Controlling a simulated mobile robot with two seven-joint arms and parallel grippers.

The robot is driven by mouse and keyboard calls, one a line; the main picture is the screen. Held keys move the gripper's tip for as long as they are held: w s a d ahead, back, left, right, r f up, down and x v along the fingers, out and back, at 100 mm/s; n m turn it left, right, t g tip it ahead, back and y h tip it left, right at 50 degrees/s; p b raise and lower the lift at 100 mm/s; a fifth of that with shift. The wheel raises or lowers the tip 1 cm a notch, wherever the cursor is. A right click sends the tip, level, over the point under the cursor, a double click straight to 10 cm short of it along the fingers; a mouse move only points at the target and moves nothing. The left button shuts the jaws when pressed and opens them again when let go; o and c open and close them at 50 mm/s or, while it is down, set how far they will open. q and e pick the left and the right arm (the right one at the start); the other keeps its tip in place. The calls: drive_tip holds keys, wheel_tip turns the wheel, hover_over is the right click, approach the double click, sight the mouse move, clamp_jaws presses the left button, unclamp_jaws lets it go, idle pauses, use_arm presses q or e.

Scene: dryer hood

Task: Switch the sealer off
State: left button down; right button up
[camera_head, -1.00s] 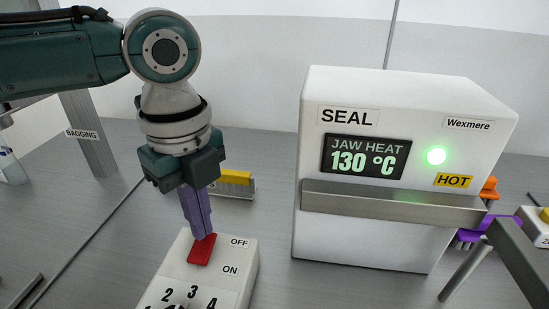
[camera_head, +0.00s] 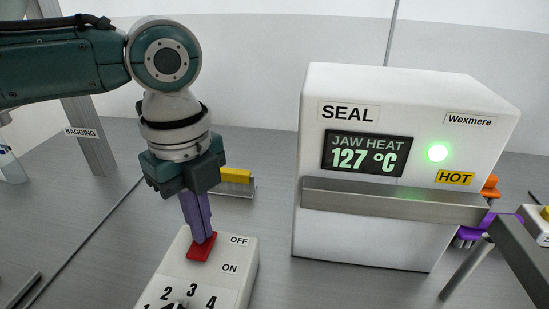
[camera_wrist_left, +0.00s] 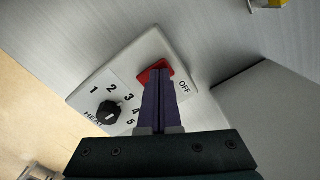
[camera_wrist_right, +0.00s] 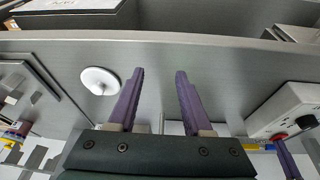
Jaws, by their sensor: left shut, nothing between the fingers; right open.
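The sealer (camera_head: 395,150) is a white box marked SEAL. Its display (camera_head: 366,155) reads JAW HEAT 127 °C, its lamp (camera_head: 438,153) is lit green, and a yellow label says HOT. The white control box (camera_head: 222,277) carries a red rocker switch (camera_head: 201,249) between OFF and ON labels and a numbered HEAT dial (camera_wrist_left: 109,112). My left gripper (camera_head: 204,240) is shut and empty, its fingertips at the red switch, on the OFF side. The fingers partly hide the switch in the left wrist view (camera_wrist_left: 157,72). My right gripper (camera_wrist_right: 159,75) is open and empty, away from the control box.
A small yellow-topped block (camera_head: 236,177) stands behind my left gripper. Purple and orange items (camera_head: 489,188) are right of the sealer. A white disc (camera_wrist_right: 100,81) shows near my right gripper. The bench left of the control box is mostly clear.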

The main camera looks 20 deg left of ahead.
use_arm(q)
wheel_tip(320, 180, up, 7)
drive_tip(key=p, duration=0.7)
drive_tip(key=shift+p, duration=0.3)
